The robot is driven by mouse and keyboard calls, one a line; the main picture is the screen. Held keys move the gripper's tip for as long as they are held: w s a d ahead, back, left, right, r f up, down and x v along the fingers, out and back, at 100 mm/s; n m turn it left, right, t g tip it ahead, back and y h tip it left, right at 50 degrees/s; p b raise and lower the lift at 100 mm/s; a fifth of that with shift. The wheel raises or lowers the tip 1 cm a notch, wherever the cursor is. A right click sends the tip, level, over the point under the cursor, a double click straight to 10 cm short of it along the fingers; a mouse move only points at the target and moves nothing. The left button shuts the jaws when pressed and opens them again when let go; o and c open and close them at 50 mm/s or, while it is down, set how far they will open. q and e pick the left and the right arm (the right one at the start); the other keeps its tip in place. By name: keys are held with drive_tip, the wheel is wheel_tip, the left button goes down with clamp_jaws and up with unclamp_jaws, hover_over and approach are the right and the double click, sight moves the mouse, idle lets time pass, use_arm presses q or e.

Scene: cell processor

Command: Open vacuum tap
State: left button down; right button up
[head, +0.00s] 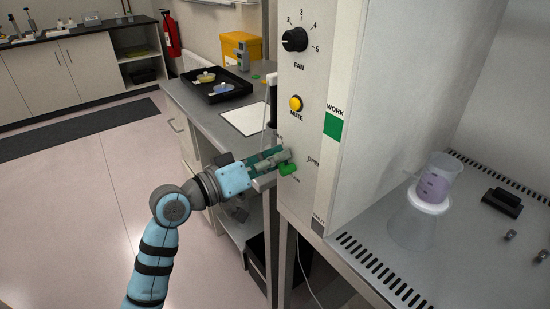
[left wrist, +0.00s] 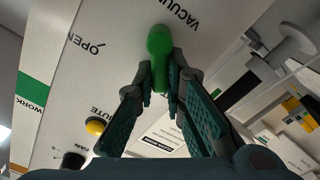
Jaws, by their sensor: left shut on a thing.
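In the left wrist view the green tap (left wrist: 160,50) stands out from the panel between the words VACUUM and OPEN. My left gripper (head: 279,160) is at the tap, and its fingers (left wrist: 161,84) are shut on the handle's near end. The tap's round head shows beyond the fingertips. My right gripper is in neither view.
Above the tap on the panel (head: 304,105) are a yellow MUTE button (head: 296,103) and a black FAN knob (head: 295,39). A bench (head: 195,115) with a black tray (head: 214,87) stands behind the arm.

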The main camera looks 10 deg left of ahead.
sight(301, 162)
use_arm(q)
drive_tip(key=m, duration=0.3)
drive_tip(key=shift+s+d+r+b, duration=0.2)
drive_tip(key=shift+s+d+b, duration=0.05)
drive_tip(key=shift+d+b, duration=0.1)
drive_tip(key=m, duration=0.1)
drive_tip(key=m+b, duration=0.1)
drive_tip(key=m, duration=0.1)
drive_tip(key=d+m, duration=0.1)
drive_tip(key=m, duration=0.1)
drive_tip(key=shift+s, duration=0.4)
drive_tip(key=m, duration=0.1)
drive_tip(key=m+b, duration=0.1)
drive_tip(key=shift+s+d+m, duration=0.25)
drive_tip(key=shift+m, duration=0.15)
drive_tip(key=shift+s+d+f+m+b, duration=0.15)
drive_tip(key=shift+m+b, duration=0.2)
drive_tip(key=shift+m, duration=0.4)
drive_tip(key=shift+s+d+f+m+b, duration=0.1)
drive_tip(key=shift+m+b, duration=0.3)
drive_tip(key=shift+m, duration=0.3)
drive_tip(key=shift+s+d+f+m+b, duration=0.15)
drive_tip(key=shift+m+b, duration=0.2)
drive_tip(key=shift+m, duration=0.4)
drive_tip(key=shift+r, duration=0.1)
drive_tip(key=shift+w, duration=0.1)
drive_tip(key=c, duration=1.6)
unclamp_jaws()
drive_tip(key=shift+c, duration=0.2)
